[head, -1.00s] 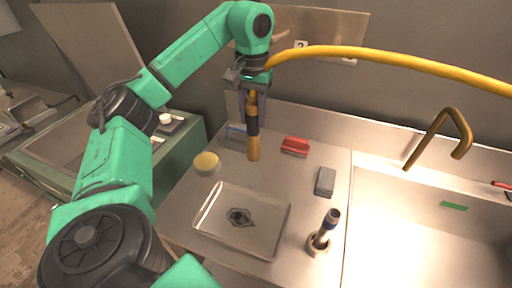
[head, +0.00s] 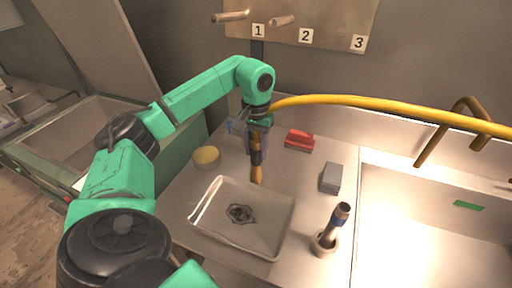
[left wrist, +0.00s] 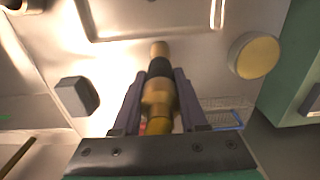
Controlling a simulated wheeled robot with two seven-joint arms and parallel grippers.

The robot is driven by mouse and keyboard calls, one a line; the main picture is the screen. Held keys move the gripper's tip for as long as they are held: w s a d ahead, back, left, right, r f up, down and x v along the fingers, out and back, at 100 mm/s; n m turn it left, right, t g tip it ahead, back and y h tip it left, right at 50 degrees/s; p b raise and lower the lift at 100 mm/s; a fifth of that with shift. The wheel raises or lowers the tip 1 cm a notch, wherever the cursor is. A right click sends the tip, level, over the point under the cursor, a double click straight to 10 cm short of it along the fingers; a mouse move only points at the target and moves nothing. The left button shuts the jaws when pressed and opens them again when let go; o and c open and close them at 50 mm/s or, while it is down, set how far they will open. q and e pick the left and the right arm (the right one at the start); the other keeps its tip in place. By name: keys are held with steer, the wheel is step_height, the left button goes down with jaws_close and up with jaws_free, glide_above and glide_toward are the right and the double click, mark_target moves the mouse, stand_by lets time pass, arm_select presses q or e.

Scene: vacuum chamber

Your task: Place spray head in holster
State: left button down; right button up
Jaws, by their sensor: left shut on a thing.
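My left gripper (head: 258,138) is shut on the spray head (head: 256,172), a brass nozzle with a dark band. It hangs nearly upright, tip down, over the counter behind the metal tray. The yellow hose (head: 390,108) runs from its top to the right. In the left wrist view the spray head (left wrist: 158,95) sits between the two dark fingers (left wrist: 158,100), its tip pointing towards the tray. I cannot clearly identify the holster; a dark upright strip (head: 257,49) shows on the wall below label 1, partly behind my arm. My right gripper is not in view.
The tray (head: 203,235) lies in front, with a round yellow-topped tub (head: 206,157) to its left. A red brush (head: 299,140), a grey block (head: 331,178) and a cup with an upright tool (head: 324,243) stand right. The sink (head: 400,235) is further right. A blue-edged wire rack (left wrist: 226,124) is near.

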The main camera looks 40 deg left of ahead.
arm_select(q)
steer(key=shift+f, duration=0.1)
steer(key=shift+c, duration=2.2)
jaws_free()
